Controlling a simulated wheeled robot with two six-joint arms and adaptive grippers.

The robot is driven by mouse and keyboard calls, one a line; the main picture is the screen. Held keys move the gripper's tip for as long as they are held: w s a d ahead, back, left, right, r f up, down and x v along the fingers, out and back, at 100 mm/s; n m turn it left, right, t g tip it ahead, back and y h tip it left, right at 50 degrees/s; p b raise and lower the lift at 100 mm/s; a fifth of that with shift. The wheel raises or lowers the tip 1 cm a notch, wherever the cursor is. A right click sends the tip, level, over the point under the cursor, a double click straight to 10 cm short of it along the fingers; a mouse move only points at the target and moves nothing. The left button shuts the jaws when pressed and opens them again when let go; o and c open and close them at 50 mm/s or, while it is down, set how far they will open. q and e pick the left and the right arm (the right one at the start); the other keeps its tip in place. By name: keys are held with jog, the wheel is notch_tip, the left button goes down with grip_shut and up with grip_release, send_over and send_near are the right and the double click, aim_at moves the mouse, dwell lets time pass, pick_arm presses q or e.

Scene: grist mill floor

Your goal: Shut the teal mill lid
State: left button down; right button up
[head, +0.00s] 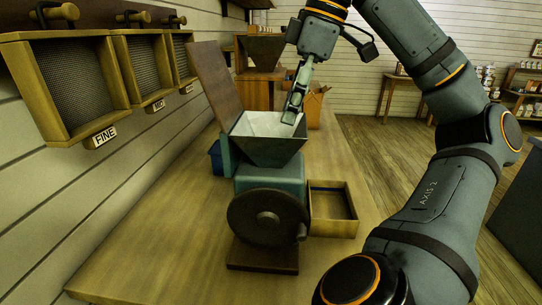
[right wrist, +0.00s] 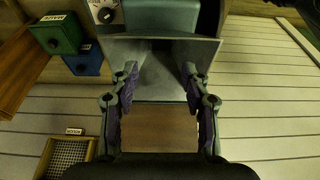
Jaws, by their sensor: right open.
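The teal mill (head: 272,181) stands on the wooden bench, with a grey flared hopper (head: 268,155) on top and a dark handwheel (head: 262,216) in front. Its brown wooden lid (head: 212,80) stands open, leaning up and back to the left of the hopper. My right gripper (head: 293,108) points down at the hopper's right side, its fingertips at or just above the opening. In the right wrist view the gripper (right wrist: 160,78) is open and empty, with the hopper (right wrist: 155,60) beyond its fingers and the brown lid (right wrist: 160,130) between them. My left gripper is not in view.
An open wooden drawer or tray (head: 334,228) sits right of the mill. A blue bin (head: 215,158) is behind it on the left; a green bin (right wrist: 55,35) shows in the wrist view. Screened frames (head: 75,85) hang on the left wall. The front-left bench is clear.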

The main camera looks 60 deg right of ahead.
jog(key=o, duration=0.5)
jog(key=shift+c, duration=0.2)
notch_tip(320, 180, up, 7)
jog(key=p, duration=0.7)
dwell(0.5)
